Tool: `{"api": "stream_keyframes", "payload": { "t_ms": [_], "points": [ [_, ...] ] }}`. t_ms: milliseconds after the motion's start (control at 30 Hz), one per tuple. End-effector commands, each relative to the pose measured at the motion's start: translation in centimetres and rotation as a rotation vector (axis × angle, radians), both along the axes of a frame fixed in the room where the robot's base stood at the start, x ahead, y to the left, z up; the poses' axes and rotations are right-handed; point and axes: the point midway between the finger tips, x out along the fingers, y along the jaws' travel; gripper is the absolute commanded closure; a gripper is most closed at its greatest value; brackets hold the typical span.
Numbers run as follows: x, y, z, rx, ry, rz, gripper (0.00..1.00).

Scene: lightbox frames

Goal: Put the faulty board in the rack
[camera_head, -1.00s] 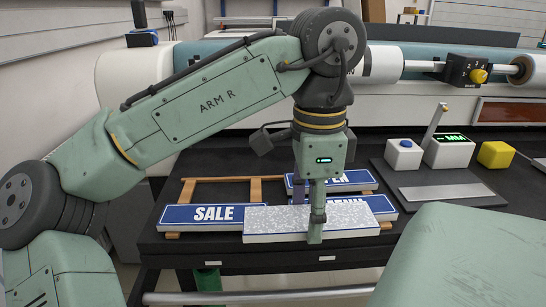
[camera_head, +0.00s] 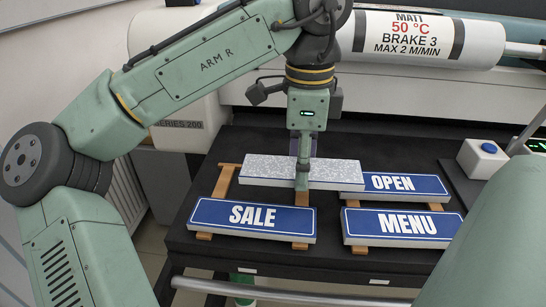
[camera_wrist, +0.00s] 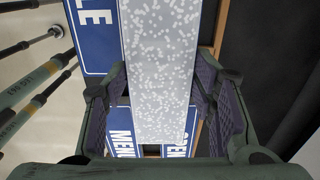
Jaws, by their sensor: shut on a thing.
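The speckled grey-white board (camera_head: 265,169) with a blue edge, likely the faulty one, is held in my gripper (camera_head: 302,178). It lies roughly flat over the back left part of the wooden rack (camera_head: 224,181). Whether it touches the rails is hard to tell. Its right end overlaps the left end of the blue OPEN board (camera_head: 425,184) in the picture. In the wrist view the board (camera_wrist: 160,60) runs between the two fingers. The SALE board (camera_head: 215,212) lies front left on the rails, and the MENU board (camera_head: 365,226) front right.
The rack stands on a black table (camera_head: 200,258). A white box with a blue button (camera_head: 483,160) stands at the right. A large roller labelled MATT (camera_head: 400,35) is behind. My body covers the lower right.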

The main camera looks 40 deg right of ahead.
Motion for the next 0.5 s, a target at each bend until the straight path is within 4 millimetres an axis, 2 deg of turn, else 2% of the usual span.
{"api": "stream_keyframes", "payload": {
  "t_ms": [100, 200, 500],
  "points": [
    [2.9, 0.8, -0.1, 0.0, 0.001, 0.006, 0.79],
    [4.6, 1.2, -0.3, 0.0, 0.0, 0.003, 0.79],
    [7.3, 1.9, -0.9, 0.001, -0.001, 0.002, 0.79]
  ]
}}
